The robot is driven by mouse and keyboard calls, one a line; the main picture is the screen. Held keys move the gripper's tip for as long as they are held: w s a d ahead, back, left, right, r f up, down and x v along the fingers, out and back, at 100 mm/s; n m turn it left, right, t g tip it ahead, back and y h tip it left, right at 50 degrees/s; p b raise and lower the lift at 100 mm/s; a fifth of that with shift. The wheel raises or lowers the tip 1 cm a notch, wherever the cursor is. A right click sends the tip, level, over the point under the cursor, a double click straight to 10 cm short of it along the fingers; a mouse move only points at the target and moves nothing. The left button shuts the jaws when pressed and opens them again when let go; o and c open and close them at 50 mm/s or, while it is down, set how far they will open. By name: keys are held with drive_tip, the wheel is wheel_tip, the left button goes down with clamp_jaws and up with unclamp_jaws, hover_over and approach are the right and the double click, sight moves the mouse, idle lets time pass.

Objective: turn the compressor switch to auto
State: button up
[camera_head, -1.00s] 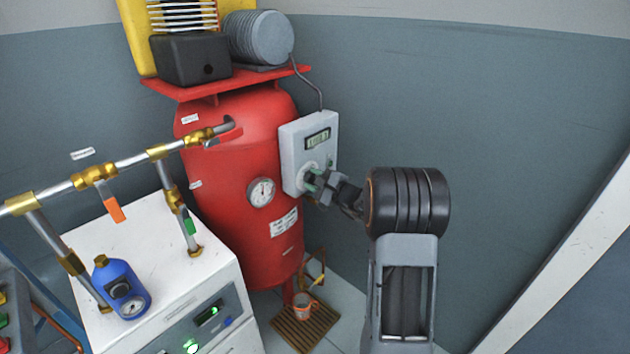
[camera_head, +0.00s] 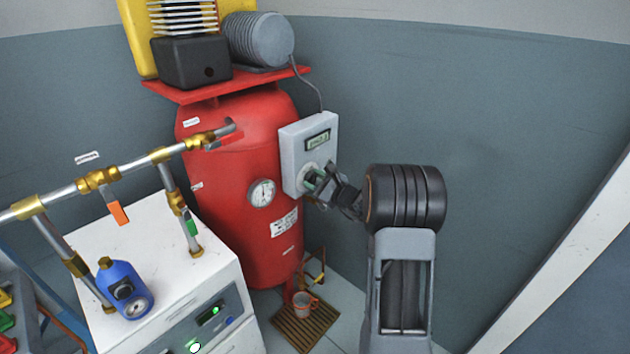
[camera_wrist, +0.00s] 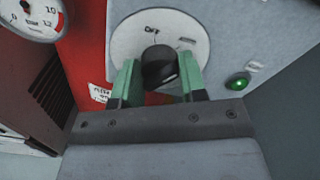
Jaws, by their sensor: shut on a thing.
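The compressor's grey control box (camera_head: 294,142) is on the right side of the red tank (camera_head: 240,215). It has a small display at its top and a round pale dial plate (camera_wrist: 195,27) below. The black switch knob (camera_wrist: 160,66) sits on this plate, with small lettering above it. My gripper (camera_wrist: 159,84) is shut on the knob, one green finger on each side of it. In the head view my gripper (camera_head: 314,181) reaches the box from the right and hides most of the knob. I cannot read clearly which mark the knob points to.
A green lamp (camera_wrist: 238,81) glows on the box right of the plate. A pressure gauge (camera_head: 262,192) is on the tank. A white cabinet (camera_head: 150,265) with pipes, valves and a blue bottle (camera_head: 122,290) stands left. The right wall side is clear.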

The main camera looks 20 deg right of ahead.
idle(0.3)
drive_tip(key=o, duration=0.9)
drive_tip(key=shift+p+v, duration=0.6)
drive_tip(key=shift+v, duration=6.35)
